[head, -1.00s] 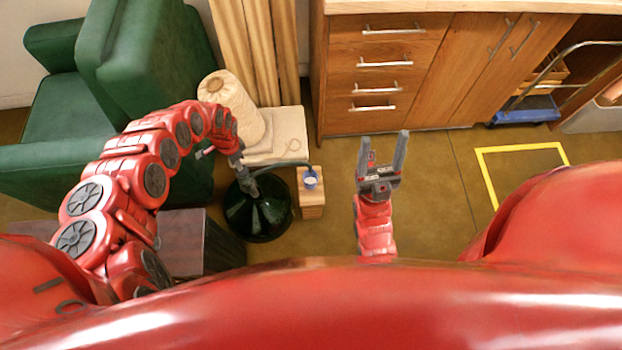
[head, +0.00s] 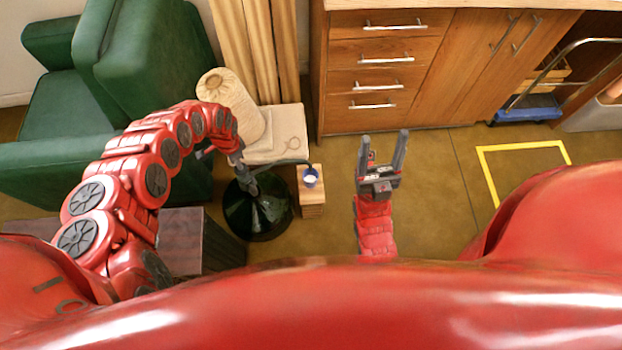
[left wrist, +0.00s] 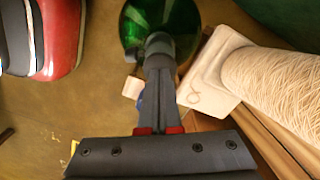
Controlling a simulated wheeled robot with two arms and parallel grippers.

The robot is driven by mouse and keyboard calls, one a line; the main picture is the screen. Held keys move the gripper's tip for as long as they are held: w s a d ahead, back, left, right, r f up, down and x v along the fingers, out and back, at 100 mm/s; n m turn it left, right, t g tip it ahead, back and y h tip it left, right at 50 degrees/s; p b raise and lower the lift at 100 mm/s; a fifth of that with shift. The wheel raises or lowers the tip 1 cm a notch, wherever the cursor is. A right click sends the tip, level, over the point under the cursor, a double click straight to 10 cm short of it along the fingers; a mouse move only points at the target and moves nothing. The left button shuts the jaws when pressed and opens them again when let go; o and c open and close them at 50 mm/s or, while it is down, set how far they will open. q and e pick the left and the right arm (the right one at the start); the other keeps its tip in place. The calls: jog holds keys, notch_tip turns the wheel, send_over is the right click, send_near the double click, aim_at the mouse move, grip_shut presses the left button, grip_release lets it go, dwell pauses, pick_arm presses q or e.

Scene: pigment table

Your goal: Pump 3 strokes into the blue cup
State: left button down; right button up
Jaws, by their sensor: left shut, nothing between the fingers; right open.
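The blue cup (head: 311,178) stands upright on a small wooden block (head: 312,200), with a pale inside. My left gripper (head: 238,158) is shut and empty at the pump head. In the left wrist view its closed fingers (left wrist: 159,85) overlap the pump top above the green bottle (left wrist: 135,22); I cannot tell whether they touch. A sliver of the cup shows beside the fingers (left wrist: 140,101). My right gripper (head: 382,160) is open and empty.
A large cream thread spool (head: 225,95) and a pale slab (head: 285,135) stand behind the bottle. A green armchair (head: 140,80) is at the left, wooden drawers (head: 380,70) at the back. A dark wooden box (head: 185,240) is near the bottle. Floor around my right gripper is clear.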

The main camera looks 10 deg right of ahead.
pick_arm(q)
jog(key=shift+f+b, duration=0.9)
jog(key=shift+f, duration=0.25)
jog(key=shift+r, duration=0.1)
jog(key=shift+r+p, duration=1.6)
jog(key=shift+r, duration=0.2)
notch_tip(320, 180, up, 6)
jog(key=p, duration=0.5)
